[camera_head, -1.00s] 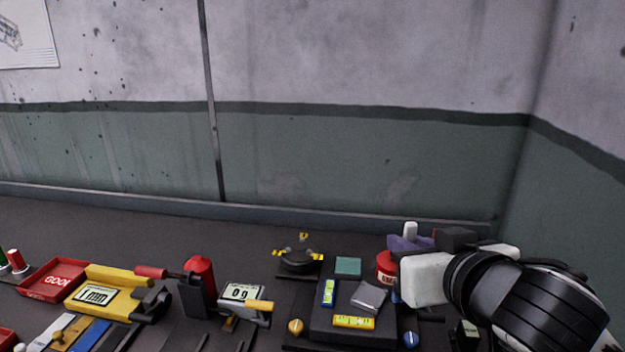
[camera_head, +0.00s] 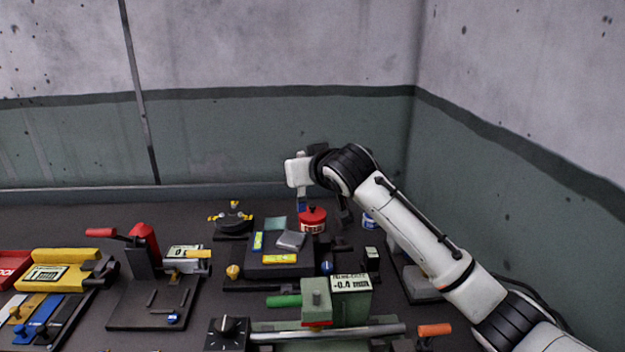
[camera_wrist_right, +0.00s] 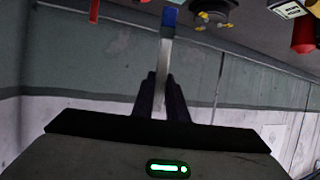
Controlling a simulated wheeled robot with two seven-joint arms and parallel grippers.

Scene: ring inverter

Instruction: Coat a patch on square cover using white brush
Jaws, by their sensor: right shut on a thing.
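My right gripper (camera_head: 300,194) is shut on a slim pale-grey tool, seemingly the white brush (camera_wrist_right: 165,72), with a blue end. In the right wrist view the gripper fingers (camera_wrist_right: 162,98) clamp its shaft and the blue end points away from the hand. In the head view the blue end hangs just left of a red pot (camera_head: 313,221); whether they touch is unclear. A grey squarish piece (camera_head: 290,240) lies tilted on a black block. A flat teal square (camera_head: 276,224) lies behind it. I cannot tell which is the square cover. My left gripper is out of view.
Yellow-green labelled bars (camera_head: 280,258) lie on the black block (camera_head: 262,270) around the grey piece. A round black fixture with yellow clamps (camera_head: 233,220) stands to the left. A green gauge (camera_head: 350,300) stands in front. Walls rise behind and right.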

